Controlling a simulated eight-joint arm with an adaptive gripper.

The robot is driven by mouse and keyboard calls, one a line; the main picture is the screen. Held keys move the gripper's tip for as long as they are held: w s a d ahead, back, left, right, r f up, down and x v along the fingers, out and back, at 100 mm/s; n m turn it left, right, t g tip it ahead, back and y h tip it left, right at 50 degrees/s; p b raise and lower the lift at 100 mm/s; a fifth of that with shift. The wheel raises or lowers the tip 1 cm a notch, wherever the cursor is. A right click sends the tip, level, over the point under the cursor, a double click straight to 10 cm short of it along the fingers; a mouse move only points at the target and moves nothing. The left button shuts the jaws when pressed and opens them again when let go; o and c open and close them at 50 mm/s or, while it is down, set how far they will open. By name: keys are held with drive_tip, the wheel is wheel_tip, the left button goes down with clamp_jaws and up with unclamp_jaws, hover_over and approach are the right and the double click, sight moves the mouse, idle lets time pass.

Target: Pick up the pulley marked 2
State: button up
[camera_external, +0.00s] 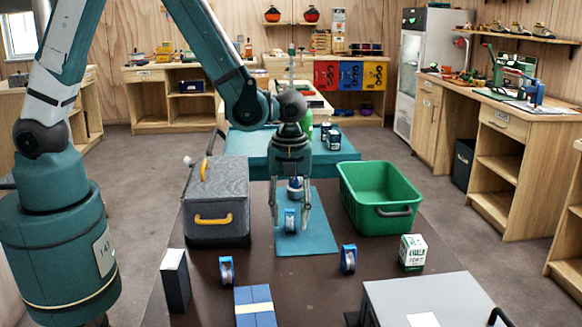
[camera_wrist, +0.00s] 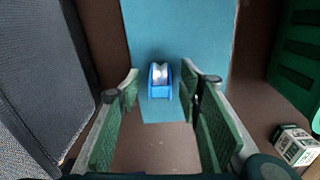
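My gripper (camera_external: 289,222) points down over the teal mat (camera_external: 318,236) with its fingers apart. A blue pulley with a pale wheel (camera_external: 290,219) shows between the fingers in the external view. In the wrist view a blue pulley (camera_wrist: 160,88) lies on the mat, between and just beyond the fingertips (camera_wrist: 160,74), with gaps on both sides. Two more blue pulleys stand on the dark table, one at front left (camera_external: 226,270) and one at front right (camera_external: 348,258). Another blue item (camera_external: 295,188) is partly hidden behind my gripper. No number is readable on any pulley.
A grey case with yellow handles (camera_external: 218,200) stands left of the mat. A green bin (camera_external: 378,200) stands right, with a small white-green box (camera_external: 412,252) in front. A blue box (camera_external: 255,306), dark block (camera_external: 175,280) and grey box (camera_external: 425,298) are nearer.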

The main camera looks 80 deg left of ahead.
sight(290, 210)
drive_tip(key=shift+c, duration=0.7)
drive_tip(key=c, duration=0.8)
drive_tip(key=shift+c, duration=0.2)
drive_tip(key=shift+r+p, duration=0.6)
drive_tip(key=shift+r, duration=4.4)
